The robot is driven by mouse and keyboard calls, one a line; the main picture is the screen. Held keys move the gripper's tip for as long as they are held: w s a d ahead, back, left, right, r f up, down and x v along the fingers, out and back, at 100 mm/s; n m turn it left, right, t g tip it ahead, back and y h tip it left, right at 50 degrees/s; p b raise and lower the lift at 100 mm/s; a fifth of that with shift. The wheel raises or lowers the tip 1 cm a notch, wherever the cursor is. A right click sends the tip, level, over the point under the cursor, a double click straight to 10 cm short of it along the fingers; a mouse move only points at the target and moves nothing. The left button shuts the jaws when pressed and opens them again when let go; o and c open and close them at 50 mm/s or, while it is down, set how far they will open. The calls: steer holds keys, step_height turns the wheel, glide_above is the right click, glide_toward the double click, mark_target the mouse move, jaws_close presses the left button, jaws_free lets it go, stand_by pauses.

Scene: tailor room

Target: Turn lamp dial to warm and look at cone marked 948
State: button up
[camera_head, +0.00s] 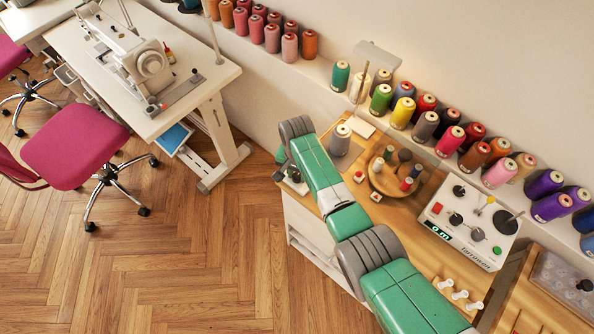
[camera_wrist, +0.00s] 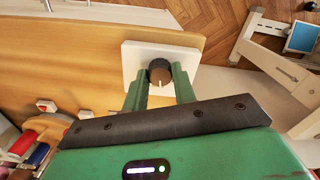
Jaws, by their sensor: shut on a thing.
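My gripper (camera_wrist: 160,86) has its two green fingers on either side of a black lamp dial (camera_wrist: 157,68) on a white plate (camera_wrist: 134,62), in the wrist view. The dial's pale mark points toward my gripper; no warm or cool label is readable. In the head view my arm hides most of the dial and the fingers. A white desk lamp (camera_head: 378,54) stands at the back of the workbench. A grey thread cone (camera_head: 340,141) stands on the bench near it. No number is readable on any cone, so I cannot tell which is marked 948.
Many coloured thread cones line a wall shelf (camera_head: 318,74). A round wooden holder (camera_head: 400,160) with small spools and a white control box (camera_head: 471,222) occupy the bench (camera_head: 420,232). A sewing table (camera_head: 205,70) and pink chair (camera_head: 75,146) stand left. Floor between is clear.

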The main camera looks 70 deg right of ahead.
mark_target(297, 176)
steer(key=shift+m, duration=0.7)
steer(key=o, duration=1)
step_height(297, 176, up, 8)
steer(key=p, duration=0.2)
steer(key=shift+f+p, duration=0.1)
steer(key=shift+p, duration=0.25)
